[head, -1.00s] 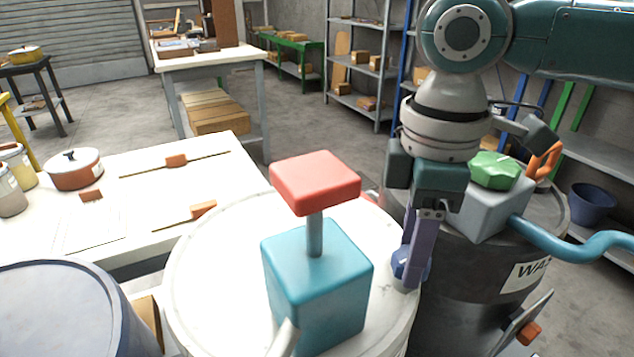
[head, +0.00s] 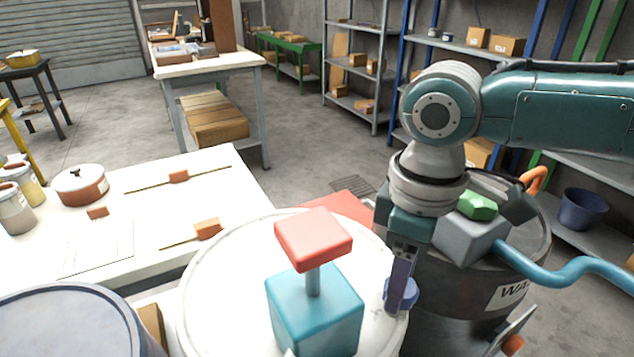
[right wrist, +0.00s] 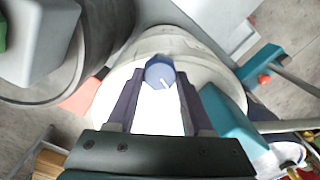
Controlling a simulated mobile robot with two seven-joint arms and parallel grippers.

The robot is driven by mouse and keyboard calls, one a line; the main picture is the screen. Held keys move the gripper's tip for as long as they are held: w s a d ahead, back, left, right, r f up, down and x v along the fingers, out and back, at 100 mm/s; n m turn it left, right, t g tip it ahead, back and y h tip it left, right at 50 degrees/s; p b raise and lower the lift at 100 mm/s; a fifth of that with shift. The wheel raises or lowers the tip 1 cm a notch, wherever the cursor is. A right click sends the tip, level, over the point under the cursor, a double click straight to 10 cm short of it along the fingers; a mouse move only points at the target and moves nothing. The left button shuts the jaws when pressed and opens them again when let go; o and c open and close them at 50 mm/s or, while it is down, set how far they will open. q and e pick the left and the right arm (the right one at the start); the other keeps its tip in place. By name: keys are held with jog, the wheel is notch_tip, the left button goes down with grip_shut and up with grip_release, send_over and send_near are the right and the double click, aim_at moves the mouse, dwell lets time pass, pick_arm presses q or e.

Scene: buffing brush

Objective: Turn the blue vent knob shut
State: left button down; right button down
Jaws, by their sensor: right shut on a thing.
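The blue vent knob (head: 412,294) is at the right edge of the white drum (head: 225,262). In the right wrist view the knob (right wrist: 158,72) shows as a round blue face with a short pale pointer line, tilted toward the lower right. My right gripper (head: 402,288) reaches down to the knob from above. In the right wrist view its purple fingers (right wrist: 160,84) stand on either side of the knob and are shut on it. In the head view a finger hides part of the knob. My left gripper is not in view.
A teal box (head: 315,310) with a red cap (head: 313,237) stands on the drum just left of my gripper. A grey box (head: 468,240) with a green knob (head: 478,205) and a teal hose (head: 570,264) sits on the dark drum (head: 455,290) at right. A white table (head: 150,215) is at left.

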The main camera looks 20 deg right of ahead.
jog(key=m+p, duration=0.3)
jog(key=shift+r+m+p, duration=0.3)
jog(key=shift+m+p, duration=0.1)
jog(key=m+p, duration=0.2)
jog(key=shift+f+m, duration=0.1)
jog(key=shift+m, duration=0.2)
jog(key=m+p, duration=0.2)
jog(key=m, duration=0.1)
jog(key=shift+m, duration=0.3)
jog(key=m+p, duration=0.1)
jog(key=m, duration=0.1)
jog(key=shift+d+f+m, duration=0.1)
jog(key=shift+m, duration=0.3)
jog(key=shift+m+p, duration=0.4)
jog(key=shift+m, duration=0.1)
jog(key=shift+f, duration=0.1)
jog(key=shift+c, duration=1.5)
grip_release()
